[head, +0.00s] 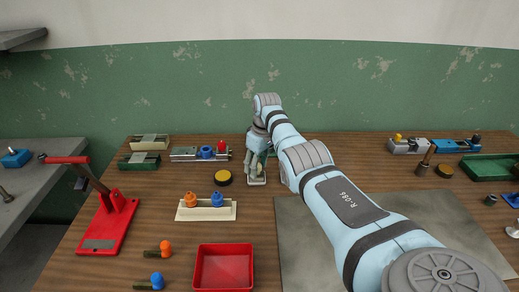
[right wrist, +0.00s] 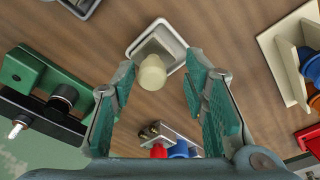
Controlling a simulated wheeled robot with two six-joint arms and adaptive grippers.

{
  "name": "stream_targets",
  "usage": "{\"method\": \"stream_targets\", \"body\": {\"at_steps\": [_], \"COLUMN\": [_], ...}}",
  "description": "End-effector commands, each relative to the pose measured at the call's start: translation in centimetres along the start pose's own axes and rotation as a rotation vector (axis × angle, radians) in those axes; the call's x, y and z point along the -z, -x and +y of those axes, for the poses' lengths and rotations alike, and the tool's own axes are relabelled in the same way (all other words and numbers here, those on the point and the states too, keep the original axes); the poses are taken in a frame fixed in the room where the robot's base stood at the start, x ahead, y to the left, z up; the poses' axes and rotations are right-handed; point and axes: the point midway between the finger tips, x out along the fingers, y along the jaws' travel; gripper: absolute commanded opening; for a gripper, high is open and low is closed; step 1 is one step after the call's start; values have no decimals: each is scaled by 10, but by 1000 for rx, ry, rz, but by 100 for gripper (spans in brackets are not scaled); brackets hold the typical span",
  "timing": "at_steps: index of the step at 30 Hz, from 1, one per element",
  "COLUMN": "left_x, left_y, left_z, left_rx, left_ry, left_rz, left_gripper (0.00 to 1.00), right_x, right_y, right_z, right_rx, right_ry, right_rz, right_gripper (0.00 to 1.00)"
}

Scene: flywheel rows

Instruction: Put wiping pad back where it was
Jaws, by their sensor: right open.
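A pale block with a cream rounded knob (right wrist: 152,72), which looks like the wiping pad, stands in a light square tray (right wrist: 181,52) in the right wrist view. In the head view the tray (head: 257,183) is on the wooden table, partly covered by my right gripper (head: 260,162). In the right wrist view my right gripper (right wrist: 160,64) is open, with its green fingers on either side of the knob. Gaps show between the fingers and the knob. My left gripper is not in view.
A metal fixture (head: 188,155) is close by. A red tray (head: 223,268) lies in front. A grey mat (head: 306,235) leaves free room.

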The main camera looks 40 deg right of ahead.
Motion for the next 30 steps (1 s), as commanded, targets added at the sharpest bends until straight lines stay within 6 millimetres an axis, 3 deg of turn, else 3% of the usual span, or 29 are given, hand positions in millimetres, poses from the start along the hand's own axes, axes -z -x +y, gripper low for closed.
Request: {"method": "stream_targets", "body": {"at_steps": [2, 9, 12, 16, 30], "left_x": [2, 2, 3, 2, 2], "left_y": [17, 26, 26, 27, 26], "left_z": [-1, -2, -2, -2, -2], "left_rx": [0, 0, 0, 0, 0], "left_ry": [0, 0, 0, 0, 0], "left_rz": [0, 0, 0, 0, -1], "left_gripper": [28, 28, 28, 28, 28], "right_x": [1, 1, 1, 0, 0], "right_y": [24, 81, 97, 105, 104], "right_z": [1, 0, 0, 0, 0], "right_rx": [-4, -2, 0, 0, 0], "right_ry": [1, 0, 0, 0, 1], "right_rz": [2, 3, 1, 0, -1], "right_gripper": [41, 41, 41, 41, 41]}}
